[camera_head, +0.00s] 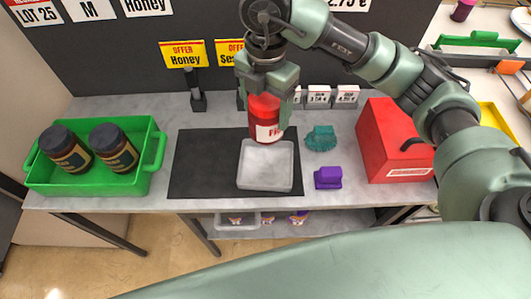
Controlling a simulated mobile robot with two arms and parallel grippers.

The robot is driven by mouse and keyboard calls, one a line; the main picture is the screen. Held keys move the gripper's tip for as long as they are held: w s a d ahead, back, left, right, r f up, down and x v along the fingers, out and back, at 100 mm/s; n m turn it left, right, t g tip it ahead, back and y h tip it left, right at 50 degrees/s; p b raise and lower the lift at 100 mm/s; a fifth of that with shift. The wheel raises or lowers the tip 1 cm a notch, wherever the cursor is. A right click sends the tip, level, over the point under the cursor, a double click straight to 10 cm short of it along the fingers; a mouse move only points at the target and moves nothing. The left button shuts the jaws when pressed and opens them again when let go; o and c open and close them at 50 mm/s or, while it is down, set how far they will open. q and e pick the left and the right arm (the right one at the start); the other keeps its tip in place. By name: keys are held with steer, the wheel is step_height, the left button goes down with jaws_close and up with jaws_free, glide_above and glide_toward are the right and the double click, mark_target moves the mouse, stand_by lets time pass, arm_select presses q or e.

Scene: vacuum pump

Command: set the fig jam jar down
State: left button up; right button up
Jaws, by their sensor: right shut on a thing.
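The fig jam jar (265,118) is a red jar with a white label, upright in the middle of the view. My right gripper (266,92) comes down from above and is shut on its upper part. The jar's lower end shows just at the far edge of a grey square tray (264,186), which lies on a black mat (195,170). I cannot tell whether the jar touches anything below. My left gripper is not in view.
A green crate (155,150) with two dark jars (113,148) stands at the left. A teal object (321,138) and a purple object (328,178) lie right of the tray. A red box (392,140) stands further right. The mat's left part is clear.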

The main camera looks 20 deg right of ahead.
step_height(320, 180, down, 16)
steer(key=p, duration=0.3)
steer(key=shift+f, duration=0.15)
steer(key=shift+f, duration=0.2)
steer(key=o, duration=1.9)
steer(key=shift+r, duration=0.15)
